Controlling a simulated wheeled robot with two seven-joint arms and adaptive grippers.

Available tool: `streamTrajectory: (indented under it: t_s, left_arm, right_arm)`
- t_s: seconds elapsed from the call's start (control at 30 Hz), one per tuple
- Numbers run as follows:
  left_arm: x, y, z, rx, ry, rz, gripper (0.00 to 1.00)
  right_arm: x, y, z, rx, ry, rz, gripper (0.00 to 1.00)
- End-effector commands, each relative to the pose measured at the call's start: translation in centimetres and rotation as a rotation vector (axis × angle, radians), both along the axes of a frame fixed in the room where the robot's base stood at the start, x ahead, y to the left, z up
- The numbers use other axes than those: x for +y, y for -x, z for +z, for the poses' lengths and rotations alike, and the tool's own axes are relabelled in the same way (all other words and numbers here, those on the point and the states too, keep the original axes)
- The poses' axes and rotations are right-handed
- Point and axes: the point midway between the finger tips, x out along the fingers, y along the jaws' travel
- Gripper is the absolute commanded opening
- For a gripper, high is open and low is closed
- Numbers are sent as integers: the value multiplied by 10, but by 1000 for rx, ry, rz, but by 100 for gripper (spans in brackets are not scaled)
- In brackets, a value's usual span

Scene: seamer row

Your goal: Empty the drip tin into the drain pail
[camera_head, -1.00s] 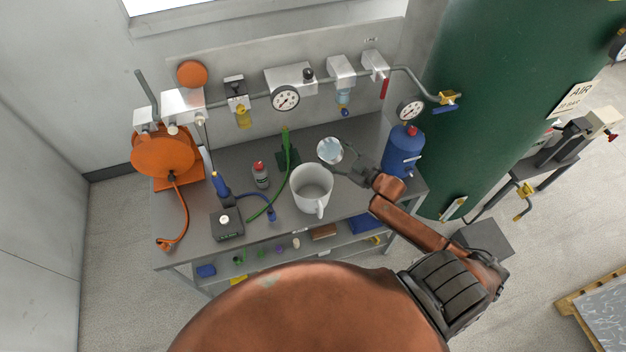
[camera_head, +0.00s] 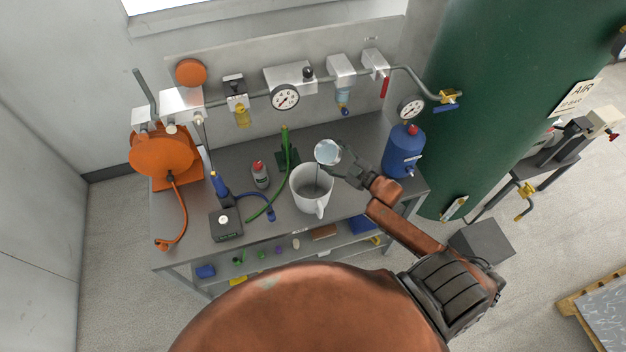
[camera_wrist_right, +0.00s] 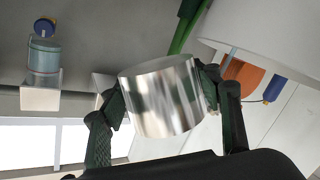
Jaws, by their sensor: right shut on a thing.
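The drip tin (camera_head: 327,152), a small shiny metal cup, is held by my right gripper (camera_head: 345,162) just above the back rim of the drain pail (camera_head: 308,197). The pail is a white jug-like vessel with a handle, upright on the bench. The tin is tilted toward the pail, and a thin dark streak runs down from it into the pail's mouth. In the right wrist view the fingers (camera_wrist_right: 165,100) grip the tin (camera_wrist_right: 160,97) on both sides. The pail's wall (camera_wrist_right: 275,35) is beside it, with a thin bluish streak near its rim. My left gripper is out of view.
On the grey bench (camera_head: 265,235) stand a green stand with hose (camera_head: 287,155), a grey bottle with red cap (camera_head: 260,175), a black box (camera_head: 226,224) and a blue canister (camera_head: 403,150). Gauges and pipes (camera_head: 285,97) run along the back.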

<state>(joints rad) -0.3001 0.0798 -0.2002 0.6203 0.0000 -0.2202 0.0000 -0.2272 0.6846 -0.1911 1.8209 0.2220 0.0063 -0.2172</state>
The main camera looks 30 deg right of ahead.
Motion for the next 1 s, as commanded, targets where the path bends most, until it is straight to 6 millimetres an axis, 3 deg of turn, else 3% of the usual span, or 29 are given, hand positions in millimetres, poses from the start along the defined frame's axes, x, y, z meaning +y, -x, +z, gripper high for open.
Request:
streamTrajectory:
  t_s: [1.0]
  left_arm:
    - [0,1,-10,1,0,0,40]
  right_arm:
    - [7,2,1,-36,100,0,27]
